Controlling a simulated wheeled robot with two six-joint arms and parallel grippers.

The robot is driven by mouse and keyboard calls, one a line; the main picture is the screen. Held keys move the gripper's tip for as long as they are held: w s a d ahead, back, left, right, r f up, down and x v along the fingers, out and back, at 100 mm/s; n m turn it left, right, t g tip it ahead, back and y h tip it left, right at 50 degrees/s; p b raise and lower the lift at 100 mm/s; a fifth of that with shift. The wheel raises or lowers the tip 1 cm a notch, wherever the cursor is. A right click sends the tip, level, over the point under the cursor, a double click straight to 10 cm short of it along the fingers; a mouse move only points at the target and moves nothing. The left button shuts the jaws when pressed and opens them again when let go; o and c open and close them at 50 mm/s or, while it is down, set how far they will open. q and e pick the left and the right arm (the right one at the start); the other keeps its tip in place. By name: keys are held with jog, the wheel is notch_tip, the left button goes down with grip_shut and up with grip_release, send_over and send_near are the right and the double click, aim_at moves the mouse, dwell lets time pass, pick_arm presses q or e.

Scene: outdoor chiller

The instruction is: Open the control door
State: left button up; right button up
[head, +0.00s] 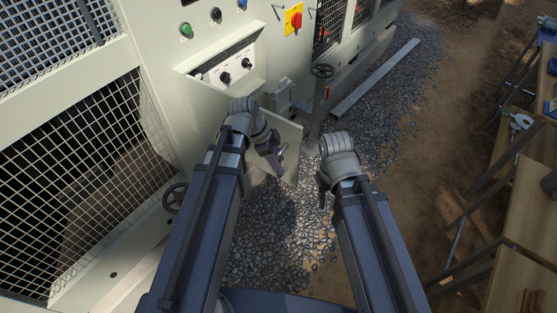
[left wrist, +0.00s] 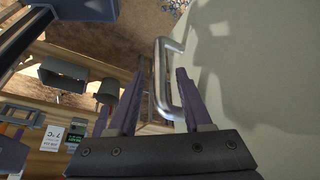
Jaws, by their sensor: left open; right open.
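The control door (head: 291,165) is a pale panel standing out from the chiller's cabinet, and the control recess (head: 229,64) with black knobs shows uncovered behind it. My left gripper (head: 281,158) is in front of the door and hides part of it. In the left wrist view the door (left wrist: 265,85) fills the right side. A metal bar handle (left wrist: 160,80) lies between the open fingers of my left gripper (left wrist: 158,95); I cannot tell whether they touch it. My right gripper (head: 322,192) is open and empty above the gravel, right of the door.
The chiller (head: 170,35) has mesh panels, a green button (head: 186,31) and a red-yellow switch (head: 294,19). A valve wheel (head: 322,71) stands beyond the door. Gravel (head: 275,240) lies below. A workbench (head: 530,200) with tools stands at the right, with bare ground before it.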

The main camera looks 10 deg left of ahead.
pick_arm(q)
jog(key=p+v, duration=0.7)
jog(key=shift+r, duration=0.3)
jog(key=shift+a, duration=0.15)
jog(key=s+a+f+n+y, duration=0.2)
jog(key=s+a+n+y, duration=0.15)
jog(key=n, duration=1.25)
jog(key=s+d+f+m+y+b, duration=0.2)
jog(key=s+d+f+m+b, duration=0.2)
jog(key=d+f+b, duration=0.5)
jog(key=shift+s+d+g, duration=0.4)
jog(key=shift+s+d, duration=0.45)
jog(key=shift+d, duration=0.3)
